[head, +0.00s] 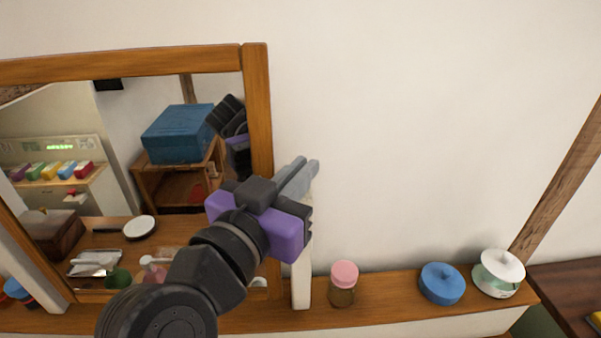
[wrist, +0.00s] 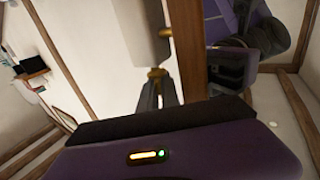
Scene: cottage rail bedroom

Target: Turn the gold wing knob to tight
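The gold wing knob (wrist: 157,74) shows small in the wrist view, at the tips of my gripper's grey fingers, beside the white post (wrist: 142,35). My gripper (wrist: 159,84) reaches up to it with one finger on either side. I cannot tell whether the fingers touch or press on the knob. In the head view my gripper (head: 302,172) is at the right edge of the mirror's wooden frame (head: 258,110), by the top of the white post (head: 301,275). The knob is hidden there behind the fingers and purple gripper body. Its turn angle is unclear.
The mirror (head: 125,185) reflects my gripper, a blue box and shelves. On the wooden ledge (head: 385,296) stand a pink-lidded jar (head: 344,275), a blue lidded pot (head: 441,284) and a white-lidded pot (head: 498,270). The wall right of my gripper is bare.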

